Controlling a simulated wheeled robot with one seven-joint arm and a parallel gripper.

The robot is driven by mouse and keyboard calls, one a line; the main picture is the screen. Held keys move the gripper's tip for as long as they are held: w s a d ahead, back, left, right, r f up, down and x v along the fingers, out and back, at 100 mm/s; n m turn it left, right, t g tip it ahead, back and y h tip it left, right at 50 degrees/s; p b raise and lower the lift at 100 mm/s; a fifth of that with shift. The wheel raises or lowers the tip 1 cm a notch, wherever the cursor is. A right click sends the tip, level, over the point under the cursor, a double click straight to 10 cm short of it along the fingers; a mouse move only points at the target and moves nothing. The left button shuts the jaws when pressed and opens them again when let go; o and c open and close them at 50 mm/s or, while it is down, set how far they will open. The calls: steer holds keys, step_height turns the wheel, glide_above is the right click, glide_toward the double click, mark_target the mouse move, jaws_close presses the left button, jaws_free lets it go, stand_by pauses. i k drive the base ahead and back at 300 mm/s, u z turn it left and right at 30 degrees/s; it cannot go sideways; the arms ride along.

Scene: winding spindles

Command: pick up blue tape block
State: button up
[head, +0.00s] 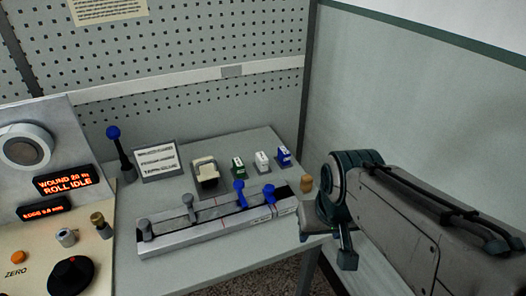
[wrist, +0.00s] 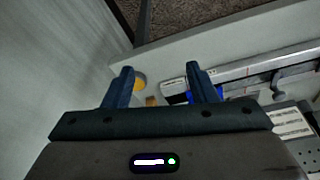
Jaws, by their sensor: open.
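The blue tape block (head: 284,156) stands on the grey table, at the right end of a short row of blocks in the head view. It has a pale label on top. My gripper (head: 328,240) is right of and nearer than the block in the head view, apart from it. In the wrist view my gripper (wrist: 160,69) is open, its two dark fingers spread with nothing held between them. Blue parts show low between the fingers there, partly hidden; I cannot tell whether they are the block or blue levers.
A white block (head: 262,161) and a green block (head: 238,167) stand left of the blue one. A long rail (head: 205,228) with grey and blue levers lies in front. A tan peg (head: 306,184) stands near the table's right edge. A sign (head: 157,161) stands left.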

mark_target(284, 156)
steer(key=k, duration=0.65)
steer(key=z, duration=0.3)
steer(key=i, duration=1.2)
steer(key=u, duration=0.85)
